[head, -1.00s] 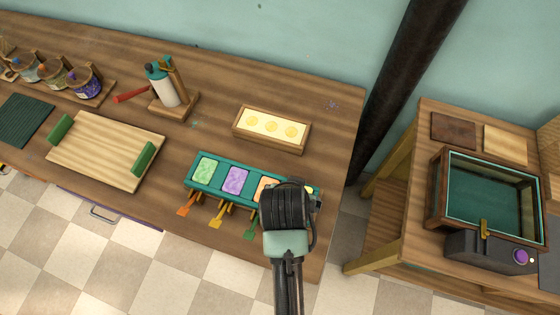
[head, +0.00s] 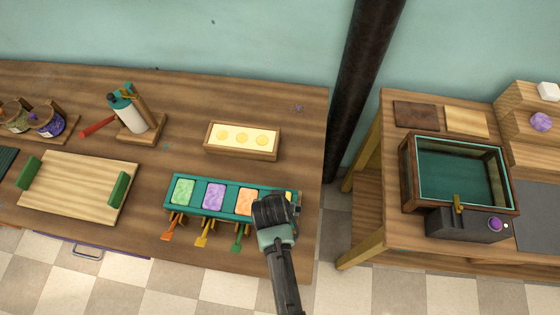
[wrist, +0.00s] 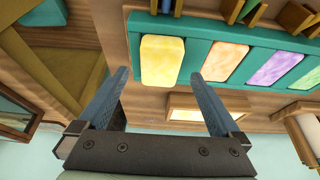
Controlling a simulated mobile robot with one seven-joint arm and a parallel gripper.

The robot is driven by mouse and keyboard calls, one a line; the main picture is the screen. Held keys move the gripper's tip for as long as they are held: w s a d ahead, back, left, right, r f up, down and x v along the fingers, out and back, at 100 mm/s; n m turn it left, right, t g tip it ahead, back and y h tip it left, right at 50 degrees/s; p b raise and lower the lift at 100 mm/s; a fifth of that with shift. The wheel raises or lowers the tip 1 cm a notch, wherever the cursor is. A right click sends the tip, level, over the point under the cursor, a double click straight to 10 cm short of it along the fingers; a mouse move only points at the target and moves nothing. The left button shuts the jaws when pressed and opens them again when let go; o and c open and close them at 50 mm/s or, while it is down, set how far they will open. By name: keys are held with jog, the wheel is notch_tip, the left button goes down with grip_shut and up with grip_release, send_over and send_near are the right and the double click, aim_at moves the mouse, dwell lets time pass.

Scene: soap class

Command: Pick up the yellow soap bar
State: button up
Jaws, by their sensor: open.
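The yellow soap bar (wrist: 162,60) sits in the end compartment of a teal tray (wrist: 136,22), beside an orange bar, in the wrist view. In the head view the tray (head: 228,178) lies near the table's front edge, and my gripper (head: 273,212) hides most of the yellow bar at its right end. In the wrist view my gripper (wrist: 163,76) is open and empty, its two fingers apart. The yellow bar appears between and beyond the fingertips, with no visible contact. The fingers are hidden in the head view.
Orange (head: 247,202), purple (head: 214,196) and green (head: 184,191) soap bars share the tray. Coloured tabs stick out from its front. A wooden box with yellow rounds (head: 242,141) stands behind. A dark pole (head: 362,80) rises right of the table.

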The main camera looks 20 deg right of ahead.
jog(key=shift+x, duration=1.45)
jog(key=shift+c, duration=0.2)
jog(key=c, duration=1.4)
